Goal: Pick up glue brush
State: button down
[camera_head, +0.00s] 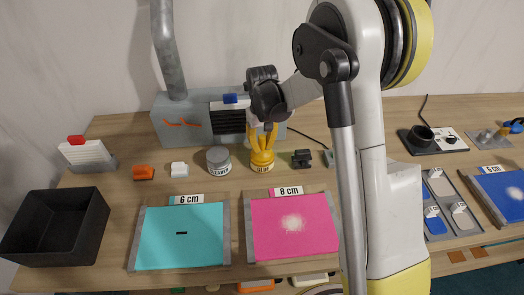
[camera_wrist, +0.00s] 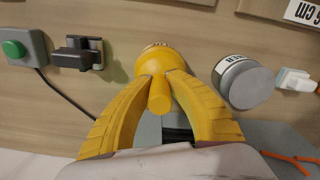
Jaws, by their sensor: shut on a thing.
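The yellow glue pot (camera_head: 262,164) with a "GLUE" label stands upright on the table in the head view. In the wrist view the pot (camera_wrist: 154,56) is seen from above, with the thick yellow handle of the glue brush (camera_wrist: 160,98) sticking up from it. My gripper (camera_head: 262,148) points down over the pot. Its two yellow fingers close around the brush handle at the pot's top, as the wrist view of my gripper (camera_wrist: 160,76) shows. The brush's lower end is hidden, and I cannot tell whether it is inside the pot.
A grey cleaner jar (camera_head: 218,160) stands close to the left of the pot, and a black clamp-like block (camera_head: 301,159) to its right. A grey machine (camera_head: 185,125) is behind. Cyan (camera_head: 180,240) and pink (camera_head: 290,235) sheets lie in front. A black bin (camera_head: 55,228) is at left.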

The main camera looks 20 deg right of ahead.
aim_at(263, 136)
jog(key=shift+r, duration=0.1)
jog(key=r+p, duration=0.1)
jog(key=r, duration=0.3)
jog(key=shift+s+d+r+p, duration=0.1)
jog(key=shift+d+r+p, duration=0.1)
jog(key=shift+r+p, duration=0.15)
jog(key=s+d+r+p, duration=0.2)
jog(key=s+d+r, duration=0.3)
jog(key=d, duration=0.5)
jog(key=shift+r, duration=0.55)
